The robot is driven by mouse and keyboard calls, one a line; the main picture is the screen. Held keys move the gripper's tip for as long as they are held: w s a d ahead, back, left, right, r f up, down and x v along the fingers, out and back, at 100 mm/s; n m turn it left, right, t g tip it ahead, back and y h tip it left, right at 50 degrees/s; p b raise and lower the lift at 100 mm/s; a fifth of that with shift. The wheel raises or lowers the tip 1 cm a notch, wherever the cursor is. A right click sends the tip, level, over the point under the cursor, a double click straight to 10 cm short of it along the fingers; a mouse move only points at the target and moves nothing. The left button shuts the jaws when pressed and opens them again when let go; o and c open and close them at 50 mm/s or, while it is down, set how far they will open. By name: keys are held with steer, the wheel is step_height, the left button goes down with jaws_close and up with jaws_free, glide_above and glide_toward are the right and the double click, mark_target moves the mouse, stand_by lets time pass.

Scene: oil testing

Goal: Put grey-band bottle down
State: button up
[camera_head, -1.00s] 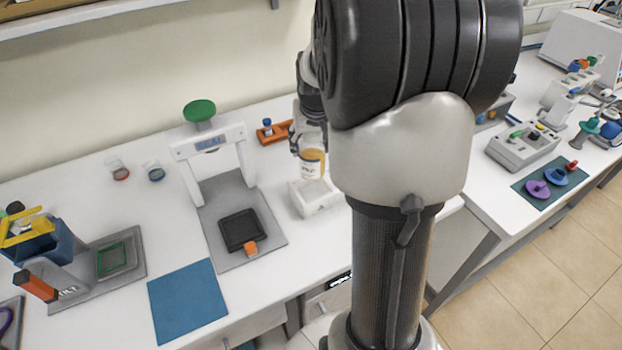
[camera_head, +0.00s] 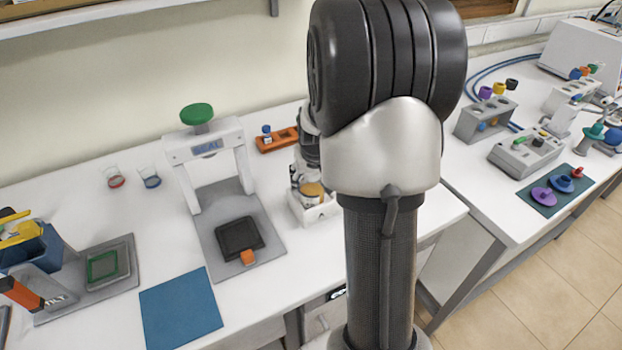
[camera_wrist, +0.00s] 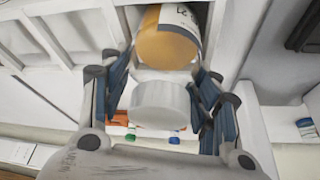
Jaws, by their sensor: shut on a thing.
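The bottle (camera_wrist: 165,45) holds amber liquid and has a white label and a pale cap (camera_wrist: 160,105). In the wrist view it lies between the two fingers of my gripper (camera_wrist: 163,75), which is shut on it. In the head view the amber bottle (camera_head: 311,189) is low at the white open-topped box (camera_head: 318,213), with my gripper (camera_head: 302,180) around its upper part. Its lower end is hidden, so I cannot tell whether it touches the box floor.
The press marked SEAL (camera_head: 205,150) stands left of the box, with a black tray (camera_head: 240,237) on its plate. An orange rack (camera_head: 278,140) lies behind the box. Two small beakers (camera_head: 150,178) and a blue mat (camera_head: 180,310) are farther left.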

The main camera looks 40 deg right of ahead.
steer(key=o, duration=1)
steer(key=shift+f, duration=0.2)
steer(key=o, duration=0.5)
steer(key=shift+r, duration=0.6)
steer(key=p+v, duration=0.4)
steer(key=v, duration=0.7)
steer(key=s+a+r+n+y, duration=0.1)
steer(key=s+a+r, duration=0.15)
steer(key=a, duration=0.45)
steer(key=s+a+r+n, duration=0.2)
steer(key=a+r, duration=0.2)
steer(key=a, duration=0.3)
steer(key=s+a+n, duration=0.1)
steer(key=s+a, duration=0.2)
steer(key=s, duration=0.1)
steer(key=s+a+r+n+y, duration=0.1)
steer(key=s+a, duration=0.3)
steer(key=s, duration=0.1)
steer(key=s+a+n, duration=0.1)
steer(key=s+a, duration=0.3)
steer(key=shift+s+a+r+t+y, duration=0.2)
steer(key=shift+t+y, duration=0.1)
steer(key=shift+t, duration=0.1)
